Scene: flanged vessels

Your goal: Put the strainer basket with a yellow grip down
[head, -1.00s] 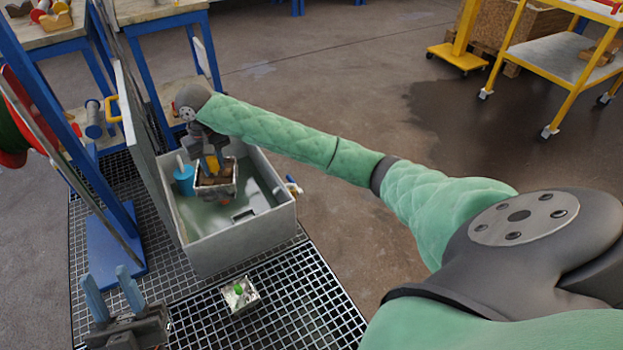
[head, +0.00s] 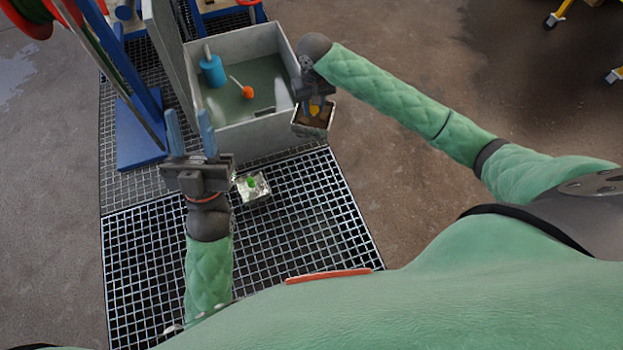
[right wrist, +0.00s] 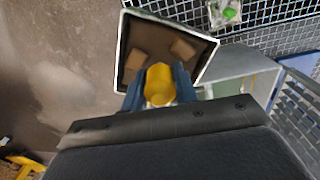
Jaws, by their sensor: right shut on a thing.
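The strainer basket with a yellow grip (head: 313,122) hangs from my right gripper (head: 317,105), outside the right wall of the grey tank. In the right wrist view the blue fingers of the gripper (right wrist: 160,90) are closed on the yellow grip (right wrist: 160,82), and the basket (right wrist: 205,50) shows a brown inside with a few blocky pieces. It is held up, with floor and grating below. Another basket, silvery with a green grip (head: 252,185), stands on the grating; it also shows in the right wrist view (right wrist: 228,12). My left gripper (head: 190,135) is open and empty, left of it.
The grey tank (head: 262,137) holds murky liquid, a blue cylinder (head: 213,72) and an orange float (head: 248,92). A grey panel and blue post (head: 150,120) stand left. The grating (head: 300,215) right of the green-grip basket is clear.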

